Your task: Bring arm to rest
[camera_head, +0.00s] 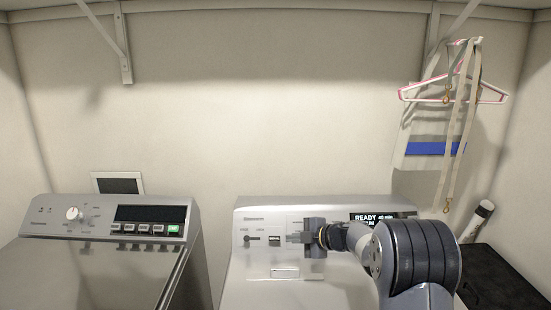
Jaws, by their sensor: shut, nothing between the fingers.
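My arm reaches in from the lower right of the head view, over the white washer (250,275). My gripper (292,239) points left and is in front of the washer's control panel (262,215). It is shut and holds nothing. The arm covers part of the panel and of its lit display (372,216), which reads "READY". I cannot tell whether the gripper touches the panel.
A grey machine (100,250) with a knob and buttons stands at the left, a gap apart from the washer. Hangers with straps (455,95) hang at the upper right. A dark surface (500,280) lies at the lower right. The back wall's middle is bare.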

